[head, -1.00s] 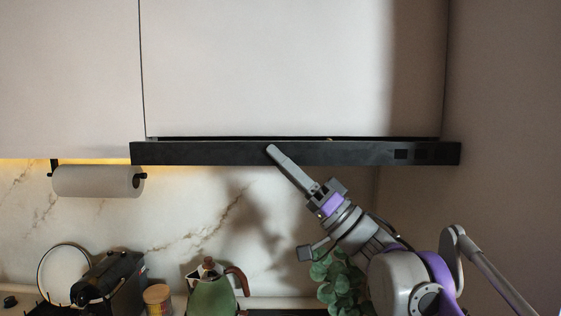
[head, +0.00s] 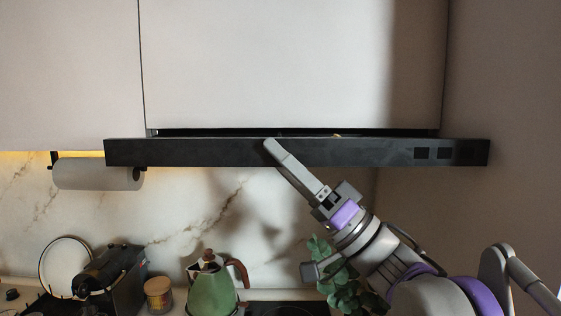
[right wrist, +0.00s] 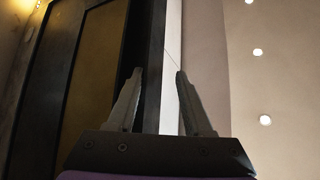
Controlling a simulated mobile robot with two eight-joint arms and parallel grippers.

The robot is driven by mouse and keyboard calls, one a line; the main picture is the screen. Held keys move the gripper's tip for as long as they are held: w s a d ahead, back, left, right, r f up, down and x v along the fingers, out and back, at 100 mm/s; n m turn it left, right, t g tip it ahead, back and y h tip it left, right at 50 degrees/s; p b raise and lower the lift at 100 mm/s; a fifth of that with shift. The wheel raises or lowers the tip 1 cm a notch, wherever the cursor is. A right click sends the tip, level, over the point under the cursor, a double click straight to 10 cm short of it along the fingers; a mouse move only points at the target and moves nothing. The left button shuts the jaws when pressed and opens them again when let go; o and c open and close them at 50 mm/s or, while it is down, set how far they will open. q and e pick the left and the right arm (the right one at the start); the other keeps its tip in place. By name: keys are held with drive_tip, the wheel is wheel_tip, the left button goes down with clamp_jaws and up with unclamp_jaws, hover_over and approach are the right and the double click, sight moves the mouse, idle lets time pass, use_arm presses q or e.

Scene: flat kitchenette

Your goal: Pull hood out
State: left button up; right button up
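The hood is a long black bar (head: 210,152) under the white cabinet in the head view, slid forward with a dark gap behind its top edge. My right gripper (head: 270,147) reaches up to it from the lower right, near the bar's middle. In the right wrist view, the gripper's (right wrist: 159,73) fingers are spread with the hood's front bar (right wrist: 153,110) running between them. The left finger is on the underside, behind the bar, and seems close against it; the right finger is in front, apparently with a gap. My left gripper is not in view.
A paper towel roll (head: 98,174) hangs under the cabinet at left. Below are a green kettle (head: 212,292), a black coffee machine (head: 112,275), a jar (head: 158,294) and a plant (head: 345,287) beside my right arm. The space in front of the hood is clear.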

drive_tip(key=shift+w+f, duration=0.1)
drive_tip(key=b+v, duration=0.2)
drive_tip(key=v, duration=0.9)
